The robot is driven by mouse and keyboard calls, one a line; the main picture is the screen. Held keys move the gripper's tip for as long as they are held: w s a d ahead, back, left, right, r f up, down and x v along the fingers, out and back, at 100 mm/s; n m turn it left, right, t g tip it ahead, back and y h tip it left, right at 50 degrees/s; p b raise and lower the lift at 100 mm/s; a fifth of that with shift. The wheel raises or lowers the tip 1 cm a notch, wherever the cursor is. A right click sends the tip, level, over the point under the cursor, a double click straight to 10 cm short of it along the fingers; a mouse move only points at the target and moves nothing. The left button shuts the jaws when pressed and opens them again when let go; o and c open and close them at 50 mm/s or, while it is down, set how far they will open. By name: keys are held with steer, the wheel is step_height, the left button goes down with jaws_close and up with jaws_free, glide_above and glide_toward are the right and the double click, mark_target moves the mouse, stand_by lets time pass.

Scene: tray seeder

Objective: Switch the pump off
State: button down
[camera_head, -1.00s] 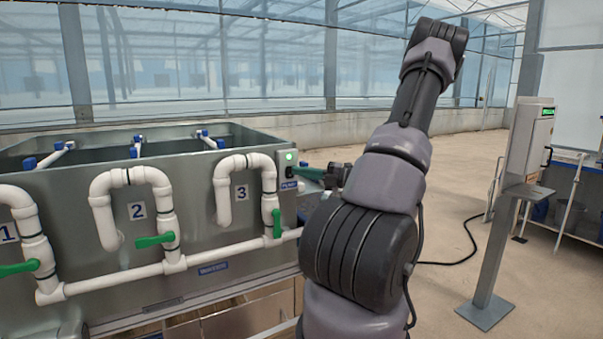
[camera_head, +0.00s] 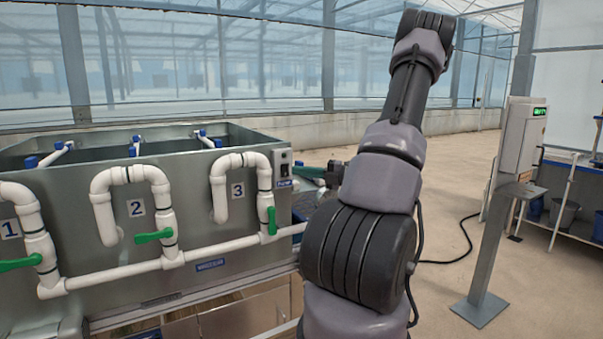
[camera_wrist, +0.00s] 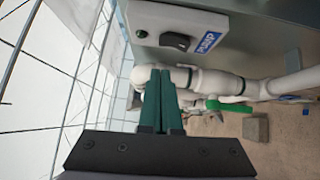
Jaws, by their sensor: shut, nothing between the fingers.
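The pump switch box (camera_head: 284,164) is a pale plate at the right end of the metal tank, above a blue PUMP label (camera_head: 284,183). In the wrist view it shows a black rocker switch (camera_wrist: 175,41) and a round indicator lamp (camera_wrist: 141,33), which is dark green and unlit. My gripper (camera_wrist: 160,72) has teal fingers pressed together with nothing between them. The fingertips appear apart from the rocker, just below it in the wrist view. In the head view my gripper (camera_head: 298,171) is right of the box, partly hidden by my arm.
White pipes with green valve handles (camera_head: 153,236) run along the tank front (camera_head: 200,260), close to my gripper. A post with a control cabinet (camera_head: 521,137) stands at the right. The floor between it and my arm is open, with a black cable lying on it.

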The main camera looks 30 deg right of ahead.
steer(key=v, duration=1)
steer(key=shift+r, duration=0.75)
steer(key=shift+a, duration=0.15)
steer(key=s+a+r+n+g+h, duration=0.25)
steer(key=a+n+g, duration=0.35)
steer(key=a+n, duration=0.4)
steer(key=s+a+r+n+g+h, duration=0.1)
steer(key=a+r+n+g, duration=0.3)
steer(key=a+n, duration=0.55)
steer(key=s+a+r+n+t+h, duration=0.2)
steer(key=s+a+r+n+h, duration=0.1)
steer(key=n, duration=0.7)
steer(key=s+a+r+n+t+h, duration=0.1)
steer(key=s+a+r+n+h, duration=0.3)
steer(key=n, duration=0.7)
steer(key=shift+s+a+r+t, duration=0.4)
steer(key=shift+s+a+r, duration=0.45)
steer(key=shift+s, duration=0.55)
steer(key=shift+h, duration=0.25)
